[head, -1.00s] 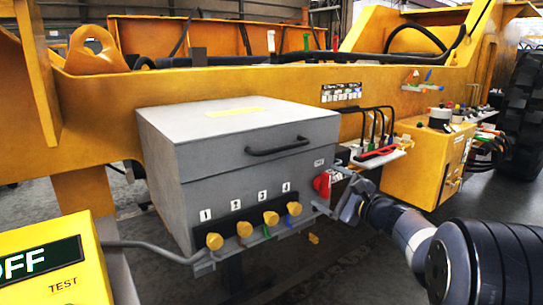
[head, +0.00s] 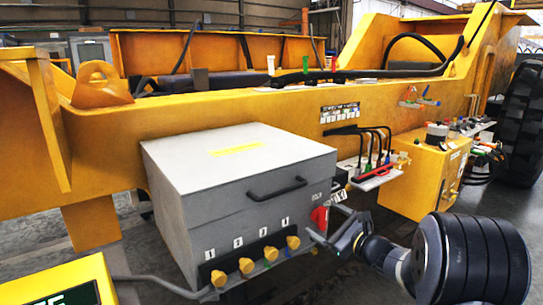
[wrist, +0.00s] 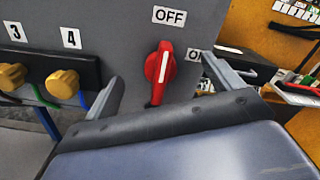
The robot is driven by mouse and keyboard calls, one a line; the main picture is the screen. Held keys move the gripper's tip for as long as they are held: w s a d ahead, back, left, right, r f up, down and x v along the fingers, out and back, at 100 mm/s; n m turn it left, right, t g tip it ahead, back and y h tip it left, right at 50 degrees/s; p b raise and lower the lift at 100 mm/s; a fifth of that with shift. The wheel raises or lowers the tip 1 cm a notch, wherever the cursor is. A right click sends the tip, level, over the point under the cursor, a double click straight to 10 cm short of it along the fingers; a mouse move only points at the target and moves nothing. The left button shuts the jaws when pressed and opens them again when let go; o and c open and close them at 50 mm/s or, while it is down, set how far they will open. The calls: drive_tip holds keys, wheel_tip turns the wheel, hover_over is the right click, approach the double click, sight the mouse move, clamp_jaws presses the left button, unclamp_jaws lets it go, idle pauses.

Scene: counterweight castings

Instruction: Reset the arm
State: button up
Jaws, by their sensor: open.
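My gripper (head: 328,225) is at the right front corner of the grey box (head: 240,175), and its jaws are open. In the wrist view my gripper (wrist: 155,90) has its two fingers spread to either side of a red rotary switch (wrist: 160,70), with nothing held between them. The switch handle stands nearly upright, with its white mark under the OFF label (wrist: 169,16). The ON label to its right is partly hidden by a finger. The red switch (head: 319,217) also shows in the head view. I cannot tell how far the fingers are from the panel.
Several yellow knobs (head: 246,265) line the box front, left of the switch. A shelf with black hooked tools (head: 372,140) and a yellow cabinet (head: 430,175) stand to the right. A yellow test unit (head: 60,285) is at lower left. Open floor lies below.

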drive_tip(key=shift+r+m+p, duration=0.15)
drive_tip(key=shift+m+p, duration=2.35)
drive_tip(key=shift+p, duration=2.3)
drive_tip(key=shift+s+d+f, duration=0.2)
drive_tip(key=shift+s+d, duration=0.05)
drive_tip(key=shift+d, duration=0.05)
drive_tip(key=shift+s+d, duration=0.15)
drive_tip(key=shift+s, duration=0.1)
